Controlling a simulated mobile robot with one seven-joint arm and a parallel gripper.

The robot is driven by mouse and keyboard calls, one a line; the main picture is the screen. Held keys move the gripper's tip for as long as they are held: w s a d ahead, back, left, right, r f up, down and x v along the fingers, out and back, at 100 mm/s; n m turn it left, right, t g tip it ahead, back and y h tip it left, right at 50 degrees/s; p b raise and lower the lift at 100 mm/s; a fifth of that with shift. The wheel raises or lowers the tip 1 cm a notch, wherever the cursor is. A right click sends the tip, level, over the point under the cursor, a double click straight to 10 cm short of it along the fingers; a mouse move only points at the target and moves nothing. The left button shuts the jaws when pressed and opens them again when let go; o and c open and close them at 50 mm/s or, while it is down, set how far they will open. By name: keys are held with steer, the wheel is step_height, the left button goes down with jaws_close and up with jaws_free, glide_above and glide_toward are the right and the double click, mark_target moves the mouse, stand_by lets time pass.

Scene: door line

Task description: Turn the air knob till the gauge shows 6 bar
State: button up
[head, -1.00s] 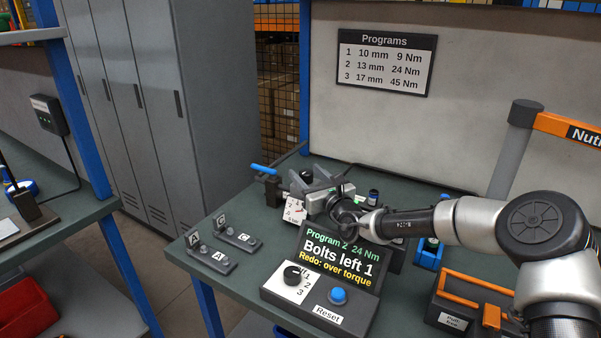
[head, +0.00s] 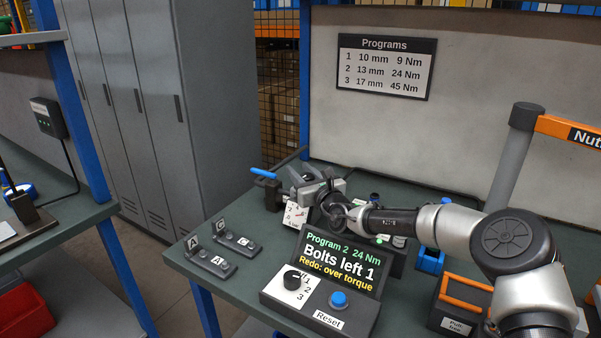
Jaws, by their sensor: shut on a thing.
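My gripper (head: 318,187) is at the back of the workbench, behind the display console. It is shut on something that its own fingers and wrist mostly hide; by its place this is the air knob. A white plate with numbers (head: 294,214), which looks like the gauge, stands just below and left of my gripper. It is partly covered, and its reading is too small to tell.
The console screen (head: 340,262) reads "Program 2 24 Nm, Bolts left 1, Redo: over torque". A black selector (head: 292,280) and blue Reset button (head: 338,299) are in front. A blue handle (head: 263,173) is behind.

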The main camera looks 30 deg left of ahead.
steer(key=shift+s+b, duration=0.1)
steer(key=shift+b, duration=0.2)
steer(key=shift+s+a+n+g+y+b, duration=0.15)
steer(key=shift+n+g+y+b, duration=0.3)
steer(key=shift+g, duration=0.45)
steer(key=shift+n, duration=0.25)
steer(key=o, duration=1)
steer(key=shift+o, duration=0.2)
steer(key=shift+s+d+r+p, duration=0.1)
steer(key=shift+s+d+p, duration=0.2)
steer(key=shift+d, duration=0.2)
steer(key=p+v, duration=0.2)
steer(key=v, duration=0.9)
